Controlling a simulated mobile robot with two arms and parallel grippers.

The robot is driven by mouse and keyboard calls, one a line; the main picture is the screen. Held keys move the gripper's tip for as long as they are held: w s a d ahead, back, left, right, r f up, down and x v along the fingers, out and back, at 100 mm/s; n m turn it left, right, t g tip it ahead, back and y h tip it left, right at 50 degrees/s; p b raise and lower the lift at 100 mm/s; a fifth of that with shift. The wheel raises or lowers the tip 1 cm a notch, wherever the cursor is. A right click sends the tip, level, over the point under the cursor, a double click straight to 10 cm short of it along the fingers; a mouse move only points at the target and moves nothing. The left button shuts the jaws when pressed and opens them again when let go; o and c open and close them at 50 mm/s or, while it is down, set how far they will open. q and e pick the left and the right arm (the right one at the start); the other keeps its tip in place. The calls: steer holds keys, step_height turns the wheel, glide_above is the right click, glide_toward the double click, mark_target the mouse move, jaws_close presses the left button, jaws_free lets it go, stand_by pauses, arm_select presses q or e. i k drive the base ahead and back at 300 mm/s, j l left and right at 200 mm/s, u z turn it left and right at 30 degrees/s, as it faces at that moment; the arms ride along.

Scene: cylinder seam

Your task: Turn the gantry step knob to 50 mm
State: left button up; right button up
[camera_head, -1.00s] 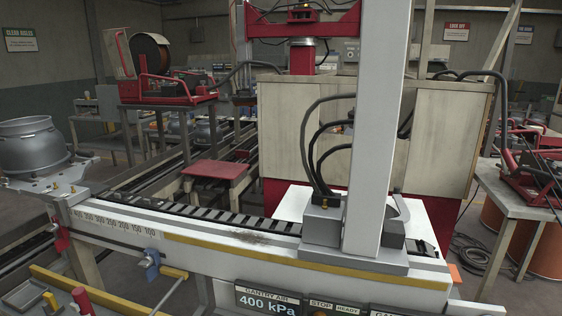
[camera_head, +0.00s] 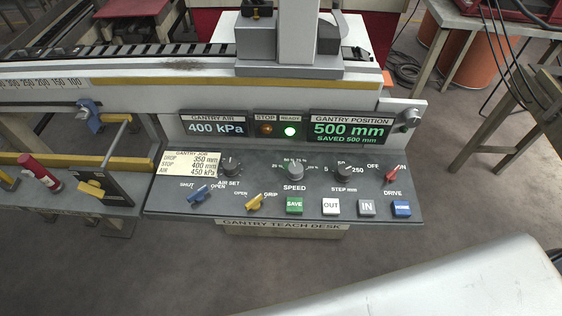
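The gantry step knob (camera_head: 345,173) is a black round knob on the sloping panel of the gantry teach desk (camera_head: 283,224), above the label STEP mm. The marks 5, 50 and 250 stand around it, from left to right. Its pointer is too small to read surely. The gantry position display (camera_head: 349,130) reads 500 mm, with SAVED 500 mm below. Neither of my grippers is in view, and nothing touches the knob.
Beside the step knob are the grey speed knob (camera_head: 295,171) and the red drive switch (camera_head: 391,173). Push buttons, including the green SAVE button (camera_head: 294,205), line the front. Floor is clear before the desk. A pale surface fills the lower right.

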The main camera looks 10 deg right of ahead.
mark_target(343, 174)
steer(key=z, duration=1)
steer(key=k+u, duration=0.3)
steer(key=i, duration=0.1)
